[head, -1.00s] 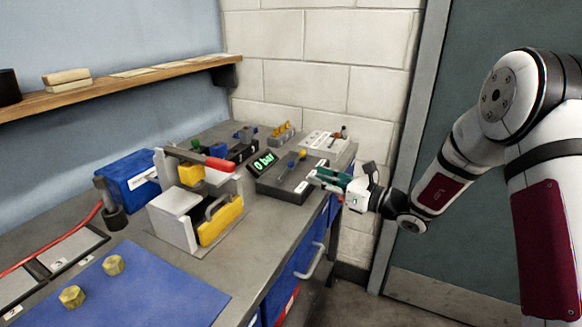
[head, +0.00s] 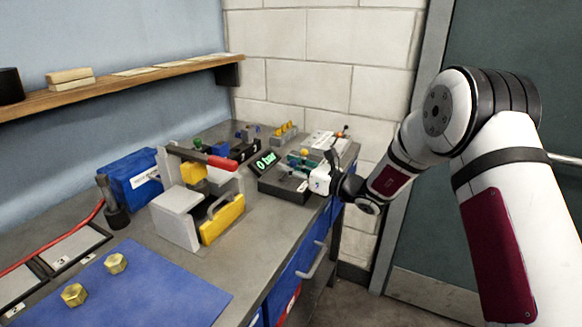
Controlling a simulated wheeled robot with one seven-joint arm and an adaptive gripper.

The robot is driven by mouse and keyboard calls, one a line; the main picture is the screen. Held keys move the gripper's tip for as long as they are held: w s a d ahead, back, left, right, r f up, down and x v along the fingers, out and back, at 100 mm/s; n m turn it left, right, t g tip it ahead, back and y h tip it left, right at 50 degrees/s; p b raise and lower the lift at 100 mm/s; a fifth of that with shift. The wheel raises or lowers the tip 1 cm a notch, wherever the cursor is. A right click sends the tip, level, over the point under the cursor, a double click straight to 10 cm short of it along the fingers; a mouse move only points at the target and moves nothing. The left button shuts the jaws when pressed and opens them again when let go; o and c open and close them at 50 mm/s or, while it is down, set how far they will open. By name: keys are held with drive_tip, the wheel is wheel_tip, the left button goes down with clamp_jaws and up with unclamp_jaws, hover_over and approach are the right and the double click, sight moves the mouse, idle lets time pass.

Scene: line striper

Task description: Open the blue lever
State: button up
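A dark box (head: 275,187) with a green "0 bar" display (head: 265,162) sits at the far right part of the bench. A yellow-orange knob (head: 304,152) stands up at the box, behind my gripper. My gripper (head: 294,164) is over the box, with its teal fingers reaching left across the lever area. The blue lever cannot be made out now; the fingers seem to cover it. Whether the fingers are open or shut, or touch the lever, is too small to tell.
A fixture with a red-tipped bar and yellow handle (head: 222,219) stands left of the box. A blue bin (head: 136,177) is behind it. A pale box (head: 327,141) with small levers lies beyond my gripper. A blue mat (head: 165,290) with two brass nuts is nearer.

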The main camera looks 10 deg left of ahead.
sight(281, 178)
clamp_jaws()
drive_tip(key=shift+w+a+r+g+h+p, duration=0.15)
drive_tip(key=shift+a+r+g+h+p, duration=0.2)
drive_tip(key=shift+h, duration=0.3)
drive_tip(key=shift+w+a+r+g+h+p, duration=0.15)
drive_tip(key=shift+a+g+h+p, duration=0.2)
drive_tip(key=shift+h+p, duration=0.25)
drive_tip(key=a+h+p, duration=0.1)
drive_tip(key=g+h, duration=0.1)
drive_tip(key=h, duration=0.1)
drive_tip(key=shift+w+a+r+n+p, duration=0.1)
drive_tip(key=shift+w+a+n+p, duration=0.1)
drive_tip(key=shift+a+n+p, duration=0.2)
drive_tip(key=h, duration=0.1)
drive_tip(key=a+g+h+p, duration=0.1)
drive_tip(key=shift+w+a+f+g+h, duration=0.1)
drive_tip(key=shift+w+f+g+h, duration=0.1)
drive_tip(key=shift+w+g+h, duration=0.15)
drive_tip(key=shift+w+a+f+n+g+h+b, duration=0.2)
drive_tip(key=shift+a+g+h+b, duration=0.1)
drive_tip(key=shift+h, duration=0.3)
drive_tip(key=shift+w+a+f+n+g+h+b, duration=0.15)
drive_tip(key=shift+a+h+b, duration=0.15)
drive_tip(key=shift+h, duration=0.3)
drive_tip(key=shift+s, duration=0.15)
drive_tip(key=shift+o, duration=0.6)
unclamp_jaws()
